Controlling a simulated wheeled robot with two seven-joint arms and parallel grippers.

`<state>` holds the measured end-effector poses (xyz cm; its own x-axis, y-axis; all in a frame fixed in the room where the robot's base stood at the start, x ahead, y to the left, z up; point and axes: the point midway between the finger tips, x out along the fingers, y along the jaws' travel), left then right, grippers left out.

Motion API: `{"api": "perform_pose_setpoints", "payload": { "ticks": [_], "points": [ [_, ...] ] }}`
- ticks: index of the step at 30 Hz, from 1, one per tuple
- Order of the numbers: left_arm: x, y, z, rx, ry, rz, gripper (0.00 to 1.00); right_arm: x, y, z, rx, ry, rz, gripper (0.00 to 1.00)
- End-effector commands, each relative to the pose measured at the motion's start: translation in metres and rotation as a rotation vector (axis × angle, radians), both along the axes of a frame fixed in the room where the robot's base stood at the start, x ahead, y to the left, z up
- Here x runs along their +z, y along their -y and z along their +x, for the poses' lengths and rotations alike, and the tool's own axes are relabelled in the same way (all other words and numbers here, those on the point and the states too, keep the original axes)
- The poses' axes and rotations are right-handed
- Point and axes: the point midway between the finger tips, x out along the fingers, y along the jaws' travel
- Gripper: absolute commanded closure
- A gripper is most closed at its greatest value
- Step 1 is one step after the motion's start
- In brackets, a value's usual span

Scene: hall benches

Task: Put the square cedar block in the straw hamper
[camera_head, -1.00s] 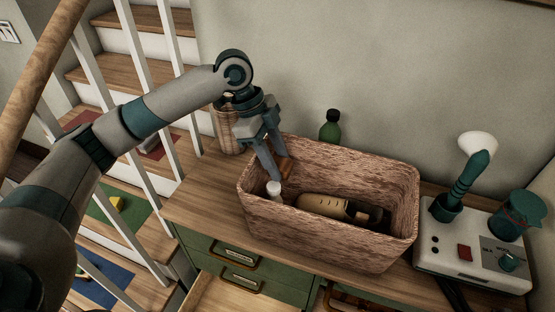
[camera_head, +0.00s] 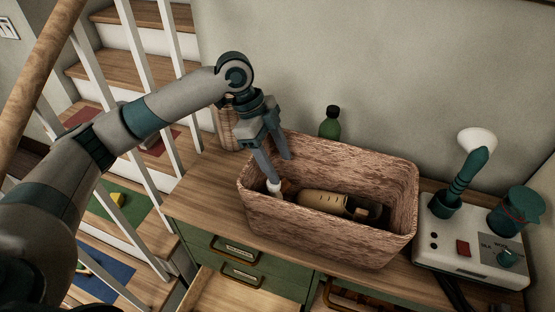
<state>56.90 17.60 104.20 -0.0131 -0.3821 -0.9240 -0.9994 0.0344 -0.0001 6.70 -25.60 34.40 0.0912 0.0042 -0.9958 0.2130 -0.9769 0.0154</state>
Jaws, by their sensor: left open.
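The straw hamper (camera_head: 325,236) is a brown woven, open-topped box on the wooden top of the green cabinet. My left gripper (camera_head: 281,171) is open, pointing down over the hamper's left end, with its fingers spread. A small orange-brown piece (camera_head: 287,187), which looks like the square cedar block, shows low inside the hamper, below and between the fingers. It is partly hidden by the left finger and a white-capped item (camera_head: 274,187). A tan bottle (camera_head: 324,201) lies in the hamper to the right. My right gripper is not in view.
A green bottle (camera_head: 330,122) stands behind the hamper, and a wicker container (camera_head: 228,128) stands behind my left gripper. A white appliance (camera_head: 465,250) with teal parts is at the right. A drawer (camera_head: 235,293) is open in front. Stairs and railings rise at the left.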

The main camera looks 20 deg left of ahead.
Motion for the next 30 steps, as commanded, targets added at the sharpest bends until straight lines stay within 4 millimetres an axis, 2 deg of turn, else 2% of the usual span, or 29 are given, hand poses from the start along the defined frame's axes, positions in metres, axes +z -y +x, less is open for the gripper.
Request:
{"api": "perform_pose_setpoints", "payload": {
  "ticks": [8, 24, 30],
  "points": [
    [0.016, -0.006, 0.001, 0.001, 0.003, 0.000, 0.43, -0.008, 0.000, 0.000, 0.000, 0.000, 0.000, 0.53],
    [0.098, -0.040, 0.002, 0.001, 0.003, 0.000, 0.43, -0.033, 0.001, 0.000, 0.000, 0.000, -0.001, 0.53],
    [0.113, -0.045, 0.002, 0.001, 0.001, 0.000, 0.43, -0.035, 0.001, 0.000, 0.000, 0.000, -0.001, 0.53]
  ]
}}
